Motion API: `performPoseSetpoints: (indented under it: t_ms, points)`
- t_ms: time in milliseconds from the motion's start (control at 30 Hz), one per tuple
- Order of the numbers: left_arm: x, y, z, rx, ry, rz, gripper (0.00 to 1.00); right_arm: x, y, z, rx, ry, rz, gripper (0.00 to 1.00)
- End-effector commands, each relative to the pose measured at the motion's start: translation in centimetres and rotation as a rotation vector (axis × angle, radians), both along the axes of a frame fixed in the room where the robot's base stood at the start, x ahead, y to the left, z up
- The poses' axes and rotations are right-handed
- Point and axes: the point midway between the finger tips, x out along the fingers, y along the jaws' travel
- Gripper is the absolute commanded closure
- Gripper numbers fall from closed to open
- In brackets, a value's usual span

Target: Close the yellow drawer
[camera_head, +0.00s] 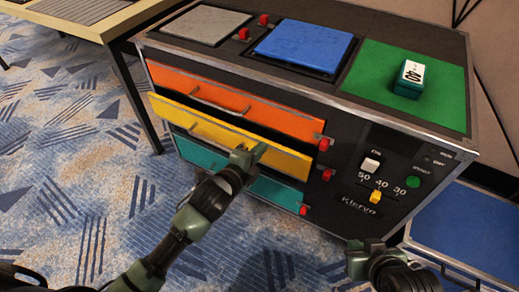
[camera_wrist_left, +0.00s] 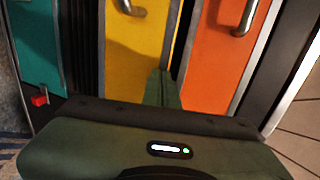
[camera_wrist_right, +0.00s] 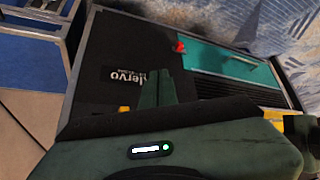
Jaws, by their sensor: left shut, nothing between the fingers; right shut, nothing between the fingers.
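The yellow drawer (camera_head: 220,128) is the middle one of three in the dark cabinet and stands out a little from the front. It sits between the orange drawer (camera_head: 240,101) and the teal drawer (camera_head: 270,188). My left gripper (camera_head: 253,153) is shut and empty, with its fingertips at the yellow front; the left wrist view shows them against the yellow face (camera_wrist_left: 135,45), and I cannot tell if they touch. My right gripper (camera_head: 365,246) is shut and empty, low before the cabinet's right part. The right wrist view shows the teal drawer (camera_wrist_right: 230,65) too.
A blue panel (camera_head: 303,46) and a green mat (camera_head: 430,75) with a green-and-white box (camera_head: 408,80) are on the cabinet top. Red catches (camera_head: 324,144) sit beside the drawers. A table (camera_head: 110,30) stands at left; a blue case (camera_head: 470,235) lies at right. Carpet is free at left.

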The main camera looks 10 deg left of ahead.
Motion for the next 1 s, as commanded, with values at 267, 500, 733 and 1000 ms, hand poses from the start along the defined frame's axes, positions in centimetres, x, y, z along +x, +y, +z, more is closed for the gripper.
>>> performPoseSetpoints:
  t_ms: [267,500,733,1000]
  points:
    - [1.4,-0.5,0.3,0.000,0.000,0.000,1.00,-3.6,-1.2,-1.0,-0.035,0.169,-0.014,1.00]
    - [4.3,-1.5,0.3,0.001,-0.001,0.000,1.00,-6.7,-2.0,-0.9,-0.063,0.304,-0.025,1.00]
    - [4.9,-1.7,0.1,0.000,-0.002,0.001,1.00,-6.7,-2.0,-0.9,-0.062,0.302,-0.025,1.00]
    - [4.9,-1.6,0.2,0.000,-0.003,0.002,1.00,-6.7,-2.0,-0.8,-0.062,0.301,-0.025,1.00]
